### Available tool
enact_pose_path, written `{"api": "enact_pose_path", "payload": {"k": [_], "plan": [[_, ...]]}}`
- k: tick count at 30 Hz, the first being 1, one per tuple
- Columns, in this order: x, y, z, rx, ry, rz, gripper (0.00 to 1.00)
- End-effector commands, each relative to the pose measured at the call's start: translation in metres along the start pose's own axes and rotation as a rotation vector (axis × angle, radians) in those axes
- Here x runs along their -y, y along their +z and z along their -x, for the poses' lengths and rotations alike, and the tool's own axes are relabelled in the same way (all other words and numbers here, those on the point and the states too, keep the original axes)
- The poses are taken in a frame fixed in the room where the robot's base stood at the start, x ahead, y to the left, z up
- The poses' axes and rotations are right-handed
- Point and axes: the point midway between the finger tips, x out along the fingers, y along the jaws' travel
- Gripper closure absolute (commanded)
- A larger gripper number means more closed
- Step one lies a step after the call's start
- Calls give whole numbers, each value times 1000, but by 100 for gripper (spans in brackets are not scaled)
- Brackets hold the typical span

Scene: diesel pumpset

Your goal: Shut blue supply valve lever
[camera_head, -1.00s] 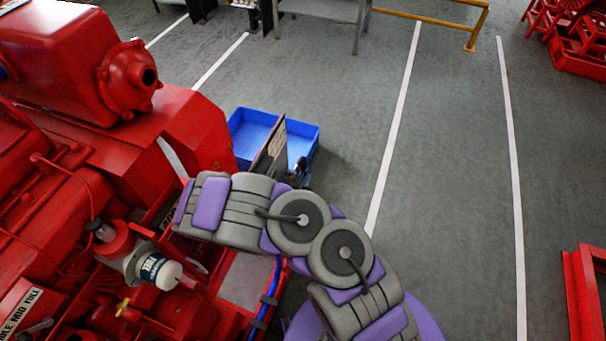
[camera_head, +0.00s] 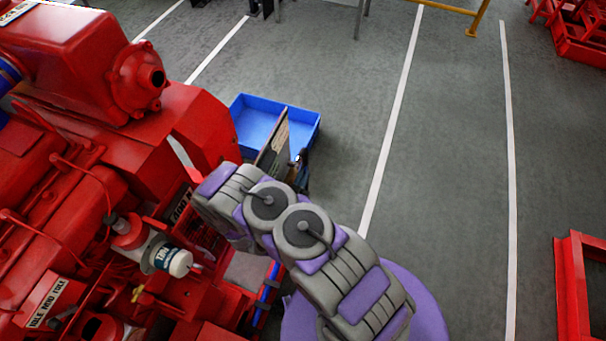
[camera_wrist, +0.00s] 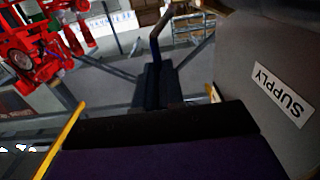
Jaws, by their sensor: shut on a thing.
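In the wrist view, my gripper (camera_wrist: 156,92) shows as dark blocks beyond the wide dark body at the bottom. It is shut on a dark bent bar that looks like the supply valve lever (camera_wrist: 158,38); its blue colour is hard to make out. A grey panel with an upside-down SUPPLY label (camera_wrist: 279,95) stands close on the right. In the head view, the panel (camera_head: 272,140) is seen almost edge-on behind my arm, with a small dark part (camera_head: 301,166) at its right side. My gripper is hidden there, and the valve body cannot be made out.
The red diesel pumpset (camera_head: 85,150) fills the left, close to my arm. A blue bin (camera_head: 258,117) sits on the floor behind the panel. A red frame (camera_head: 573,290) stands at lower right. Open grey floor (camera_head: 455,190) lies to the right.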

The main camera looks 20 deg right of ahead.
Motion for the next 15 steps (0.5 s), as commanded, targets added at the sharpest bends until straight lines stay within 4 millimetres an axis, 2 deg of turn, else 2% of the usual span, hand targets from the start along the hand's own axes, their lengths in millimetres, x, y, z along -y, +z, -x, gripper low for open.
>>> {"api": "enact_pose_path", "payload": {"k": [1,12,13,15], "plan": [[-2,7,2,16,0,6,100],[-2,7,2,15,0,6,100],[-2,7,2,15,0,6,91],[-1,6,2,12,-1,5,84]]}}
